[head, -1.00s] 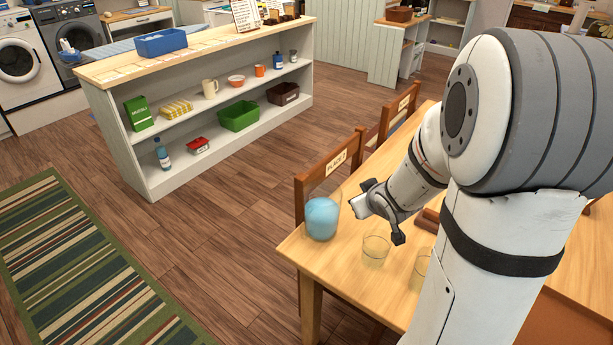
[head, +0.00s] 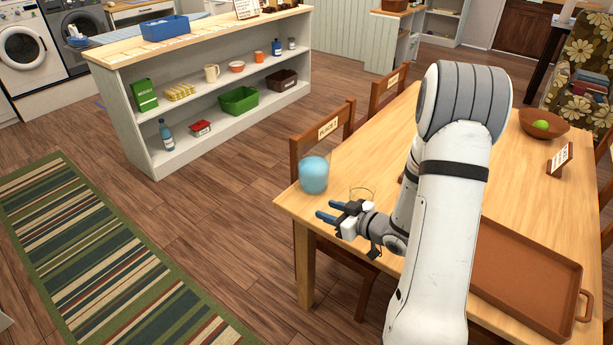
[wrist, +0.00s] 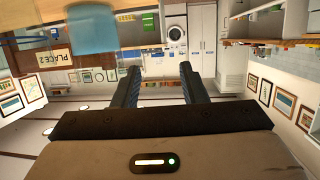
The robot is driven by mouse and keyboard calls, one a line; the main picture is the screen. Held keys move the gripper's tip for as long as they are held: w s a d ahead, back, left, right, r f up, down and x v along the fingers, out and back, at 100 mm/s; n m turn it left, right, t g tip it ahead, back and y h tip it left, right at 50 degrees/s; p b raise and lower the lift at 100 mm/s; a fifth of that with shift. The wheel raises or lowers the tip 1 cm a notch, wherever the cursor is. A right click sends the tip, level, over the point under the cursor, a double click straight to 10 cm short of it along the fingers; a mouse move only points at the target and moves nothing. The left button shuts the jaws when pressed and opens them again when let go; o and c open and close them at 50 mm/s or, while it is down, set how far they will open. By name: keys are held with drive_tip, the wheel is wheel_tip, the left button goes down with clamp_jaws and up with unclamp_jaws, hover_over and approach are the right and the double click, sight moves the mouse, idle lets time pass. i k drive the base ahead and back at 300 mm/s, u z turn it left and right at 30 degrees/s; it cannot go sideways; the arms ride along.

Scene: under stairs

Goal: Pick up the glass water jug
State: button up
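The glass water jug (head: 314,175), with blue water in it, stands upright near the left corner of the wooden table (head: 460,150) in the head view. A blue shape at the top of the upside-down wrist view (wrist: 92,30) looks like its water. My gripper (head: 327,210) is just in front of the jug, near the table's edge, its blue fingers pointing left. In the wrist view my gripper (wrist: 160,68) has its two fingers apart with nothing between them. The jug lies outside the fingers. The jug's handle cannot be made out.
A clear glass (head: 362,193) stands just behind my gripper, partly hidden. A chair (head: 321,139) marked as a place stands behind the jug. A brown tray (head: 525,285) and a bowl (head: 545,123) with a green fruit are further right. Open floor lies left of the table.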

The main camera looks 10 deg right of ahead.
sight(312, 174)
drive_tip(key=u, duration=0.5)
drive_tip(key=k, duration=1.1)
drive_tip(key=z, duration=0.3)
drive_tip(key=i, duration=1.45)
